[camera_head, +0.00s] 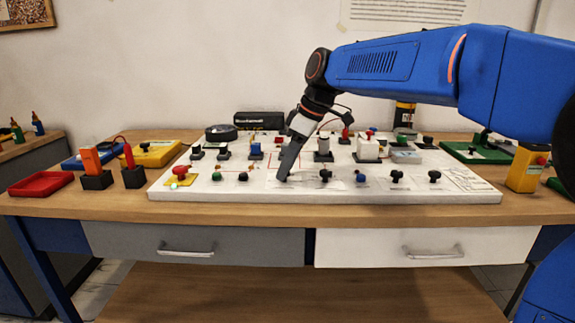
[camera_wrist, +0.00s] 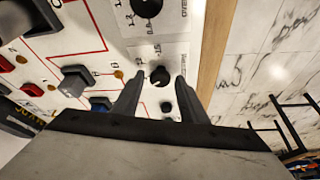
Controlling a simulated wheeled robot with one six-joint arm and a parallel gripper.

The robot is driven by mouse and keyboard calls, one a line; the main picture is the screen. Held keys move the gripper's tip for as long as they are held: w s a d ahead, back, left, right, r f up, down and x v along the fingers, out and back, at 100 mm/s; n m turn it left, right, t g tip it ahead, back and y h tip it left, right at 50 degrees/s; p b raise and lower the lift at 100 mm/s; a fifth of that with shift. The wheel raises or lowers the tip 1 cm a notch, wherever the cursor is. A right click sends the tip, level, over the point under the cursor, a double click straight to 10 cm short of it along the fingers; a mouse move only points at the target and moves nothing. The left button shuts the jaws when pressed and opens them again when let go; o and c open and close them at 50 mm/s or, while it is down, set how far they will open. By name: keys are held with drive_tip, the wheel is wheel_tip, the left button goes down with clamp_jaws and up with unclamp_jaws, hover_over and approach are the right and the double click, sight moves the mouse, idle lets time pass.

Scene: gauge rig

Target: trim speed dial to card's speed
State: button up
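My gripper (camera_head: 283,177) reaches down over the front part of the white board (camera_head: 275,190). In the wrist view its two dark fingers (camera_wrist: 158,84) stand apart, with a round black dial knob (camera_wrist: 160,76) in line with the gap between them. The knob has a printed scale beside it. I cannot tell whether the fingers touch the knob, and its exact setting is too small to read. A second black dial (camera_wrist: 146,7) with a numbered scale is at the top edge. I cannot make out which label says speed, and no readable card with a speed shows.
Several knobs, such as a black one (camera_head: 325,175), line the board's front edge. A white block with a red top (camera_head: 367,147) stands behind. The table edge is close in front.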

drive_tip(key=c, duration=0.7)
drive_tip(key=shift+c, duration=0.2)
drive_tip(key=shift+m, duration=0.3)
drive_tip(key=m, duration=0.1)
drive_tip(key=m+t, duration=0.1)
drive_tip(key=m, duration=0.1)
drive_tip(key=shift+s+a+t+h, duration=0.1)
drive_tip(key=shift+s+t+h, duration=0.1)
drive_tip(key=shift+t+h, duration=0.1)
drive_tip(key=m+t+h, duration=0.1)
drive_tip(key=m, duration=0.3)
drive_tip(key=shift+s+a, duration=0.1)
drive_tip(key=shift+a, duration=0.05)
drive_tip(key=m, duration=0.2)
drive_tip(key=m+h, duration=0.1)
drive_tip(key=m, duration=0.1)
drive_tip(key=shift+a+h, duration=0.15)
drive_tip(key=shift+h, duration=0.15)
drive_tip(key=shift+a+m+t+h, duration=0.1)
drive_tip(key=shift+m+t+h, duration=0.2)
drive_tip(key=shift+m, duration=0.75)
drive_tip(key=shift+a+m+t+h, duration=0.1)
drive_tip(key=shift+m+h, duration=0.3)
drive_tip(key=shift+m, duration=0.65)
